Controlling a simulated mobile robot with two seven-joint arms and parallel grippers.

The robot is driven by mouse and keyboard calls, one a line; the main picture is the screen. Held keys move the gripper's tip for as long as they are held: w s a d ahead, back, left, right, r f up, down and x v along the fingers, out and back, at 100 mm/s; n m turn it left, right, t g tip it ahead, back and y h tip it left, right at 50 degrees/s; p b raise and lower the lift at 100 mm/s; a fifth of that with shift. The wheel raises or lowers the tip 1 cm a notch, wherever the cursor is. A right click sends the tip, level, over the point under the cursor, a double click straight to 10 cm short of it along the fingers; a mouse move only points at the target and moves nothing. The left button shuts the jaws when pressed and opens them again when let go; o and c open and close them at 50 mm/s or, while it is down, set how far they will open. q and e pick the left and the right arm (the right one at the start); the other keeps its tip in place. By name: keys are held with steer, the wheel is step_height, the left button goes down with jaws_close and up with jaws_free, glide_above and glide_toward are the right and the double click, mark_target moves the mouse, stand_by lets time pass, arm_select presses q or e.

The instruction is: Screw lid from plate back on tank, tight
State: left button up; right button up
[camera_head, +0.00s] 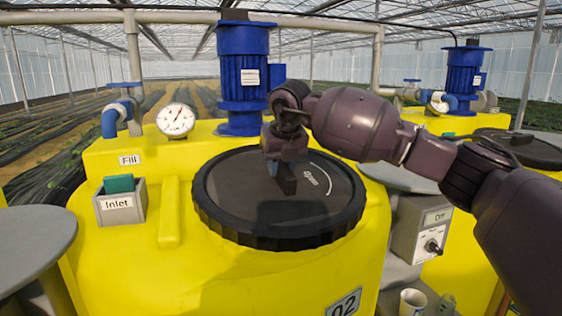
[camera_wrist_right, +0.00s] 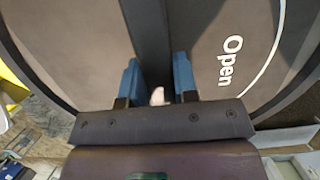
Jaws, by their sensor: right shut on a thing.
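The black round lid (camera_head: 235,200) with a ribbed rim lies over the top of the yellow tank (camera_head: 230,285) marked 02. It looks level; whether its thread is engaged cannot be seen. White "Open" lettering and a curved line are on its right side. My right gripper (camera_head: 285,160) is above the lid's middle, shut on its raised bar. In the right wrist view the blue fingers (camera_wrist_right: 158,82) stand on either side of the dark bar (camera_wrist_right: 150,40) of the lid (camera_wrist_right: 210,65). My left gripper is not in view.
A grey round plate (camera_head: 32,240) at left looks bare; another grey plate (camera_head: 402,178) is partly behind my right arm. A blue pump (camera_head: 243,80), a gauge (camera_head: 176,120) and pipes stand behind the lid. An Inlet box (camera_head: 120,203) is left; a control box (camera_head: 420,228) is right.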

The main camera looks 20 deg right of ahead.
mark_target(279, 178)
steer(key=shift+w+f+b, duration=0.1)
steer(key=shift+f+b, duration=0.4)
steer(key=shift+b, duration=0.1)
stand_by(1.1)
steer(key=shift+b+x, duration=0.6)
steer(key=shift+x, duration=0.35)
stand_by(0.6)
steer(key=shift+f, duration=0.25)
stand_by(0.9)
steer(key=o, duration=0.9)
steer(key=shift+o, duration=0.5)
steer(key=shift+s, duration=0.2)
steer(key=shift+f, duration=0.2)
steer(key=o, duration=0.3)
